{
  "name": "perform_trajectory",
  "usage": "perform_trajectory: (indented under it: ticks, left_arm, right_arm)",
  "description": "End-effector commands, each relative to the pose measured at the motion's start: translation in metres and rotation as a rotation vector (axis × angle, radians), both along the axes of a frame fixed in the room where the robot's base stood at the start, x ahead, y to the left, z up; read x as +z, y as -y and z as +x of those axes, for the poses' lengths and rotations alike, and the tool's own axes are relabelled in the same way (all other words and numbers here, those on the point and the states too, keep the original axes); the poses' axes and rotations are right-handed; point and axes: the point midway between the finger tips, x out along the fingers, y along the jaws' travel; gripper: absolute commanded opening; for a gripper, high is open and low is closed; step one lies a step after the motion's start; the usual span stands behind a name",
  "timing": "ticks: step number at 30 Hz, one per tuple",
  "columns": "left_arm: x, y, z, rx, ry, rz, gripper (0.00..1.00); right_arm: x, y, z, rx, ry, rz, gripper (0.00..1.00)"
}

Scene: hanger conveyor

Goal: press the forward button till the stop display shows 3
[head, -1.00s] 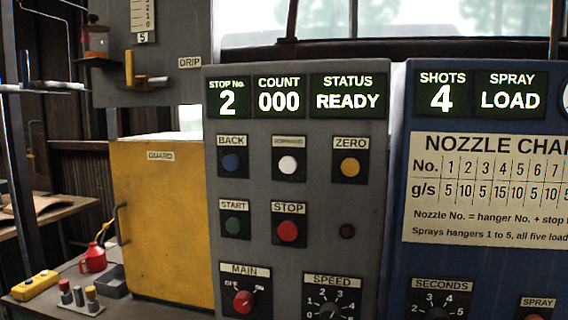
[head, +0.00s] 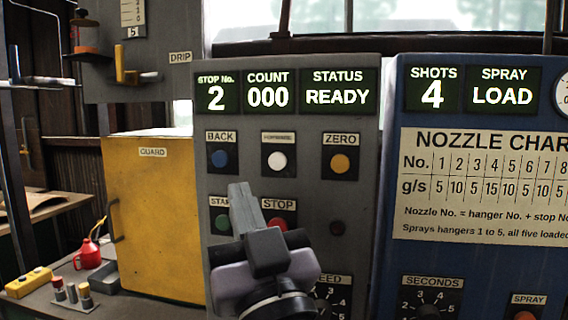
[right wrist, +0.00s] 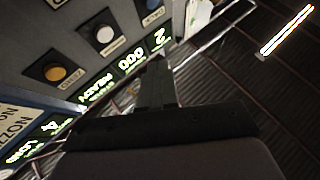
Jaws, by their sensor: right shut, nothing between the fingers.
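The stop display (head: 217,96) on the grey panel reads 2. The count display (head: 268,95) reads 000 and the status display (head: 338,95) reads READY. The white forward button (head: 277,161) sits between the blue BACK button (head: 220,158) and the yellow ZERO button (head: 340,163); its label is too small to read. The white button also shows in the right wrist view (right wrist: 104,34). My right gripper (head: 241,190) is shut and empty, its tips below and left of the white button in the head view, apparently apart from it. My left gripper is out of view.
Below are the green START button (head: 222,224) and red STOP button (head: 284,227), partly covered by my right gripper. A blue panel (head: 395,210) stands at the right. A yellow guard box (head: 150,220) stands at the left, beside a red oil can (head: 88,257).

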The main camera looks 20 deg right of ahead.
Motion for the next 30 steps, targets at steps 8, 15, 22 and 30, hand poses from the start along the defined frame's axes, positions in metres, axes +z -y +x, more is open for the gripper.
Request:
perform_trajectory:
  ticks: [8, 15, 22, 30]
  left_arm:
    - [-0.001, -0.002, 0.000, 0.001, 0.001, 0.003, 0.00]
    - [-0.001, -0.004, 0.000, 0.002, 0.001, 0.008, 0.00]
    - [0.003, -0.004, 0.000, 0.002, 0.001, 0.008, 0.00]
    - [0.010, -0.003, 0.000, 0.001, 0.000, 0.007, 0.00]
  right_arm:
    - [0.021, 0.009, -0.015, -0.060, 0.062, 0.015, 0.00]
    - [0.021, 0.009, -0.014, -0.060, 0.060, 0.013, 0.00]
    - [0.021, 0.017, -0.002, -0.062, 0.060, 0.009, 0.00]
    - [0.021, 0.038, 0.030, -0.063, 0.060, 0.008, 0.00]
